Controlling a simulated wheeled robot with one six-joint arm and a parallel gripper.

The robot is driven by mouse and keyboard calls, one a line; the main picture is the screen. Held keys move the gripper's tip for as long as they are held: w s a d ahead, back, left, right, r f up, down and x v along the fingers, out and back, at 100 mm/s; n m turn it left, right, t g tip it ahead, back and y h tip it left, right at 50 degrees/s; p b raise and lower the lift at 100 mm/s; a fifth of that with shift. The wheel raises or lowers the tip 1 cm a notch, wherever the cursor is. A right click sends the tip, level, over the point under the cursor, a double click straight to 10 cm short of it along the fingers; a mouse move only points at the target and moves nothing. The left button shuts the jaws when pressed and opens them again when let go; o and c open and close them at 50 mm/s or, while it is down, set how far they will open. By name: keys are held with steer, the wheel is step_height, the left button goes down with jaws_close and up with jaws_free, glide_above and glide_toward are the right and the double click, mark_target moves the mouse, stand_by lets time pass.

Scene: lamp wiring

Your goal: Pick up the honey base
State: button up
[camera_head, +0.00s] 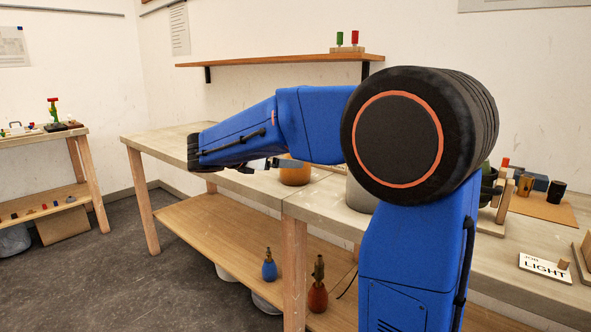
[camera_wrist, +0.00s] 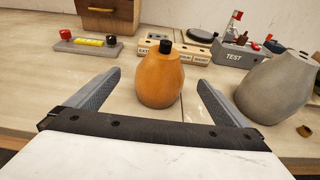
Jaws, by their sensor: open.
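The honey base (camera_wrist: 159,80) is a rounded amber body with a black cap on its narrow top. It stands upright on the workbench, centred in the wrist view. In the head view the honey base (camera_head: 296,175) is partly hidden behind my blue arm. My gripper (camera_wrist: 160,77) is open, with one finger on each side of the honey base in the wrist view and visible gaps to both. How far the fingers reach around it is unclear. In the head view my gripper (camera_head: 284,163) is mostly hidden by the arm, with a fingertip showing near the base.
A larger grey base (camera_wrist: 272,88) stands close to the right finger. The bench left of the honey base is clear.

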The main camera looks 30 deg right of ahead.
steer(key=x, duration=0.7)
steer(key=shift+d+f, duration=0.1)
steer(key=shift+f+x, duration=0.15)
steer(key=shift+x, duration=1.15)
steer(key=shift+f+x, duration=0.1)
steer(key=shift+x, duration=1.2)
steer(key=shift+s, duration=0.15)
steer(key=shift+c, duration=0.6)
steer(key=shift+r, duration=0.1)
steer(key=c, duration=2)
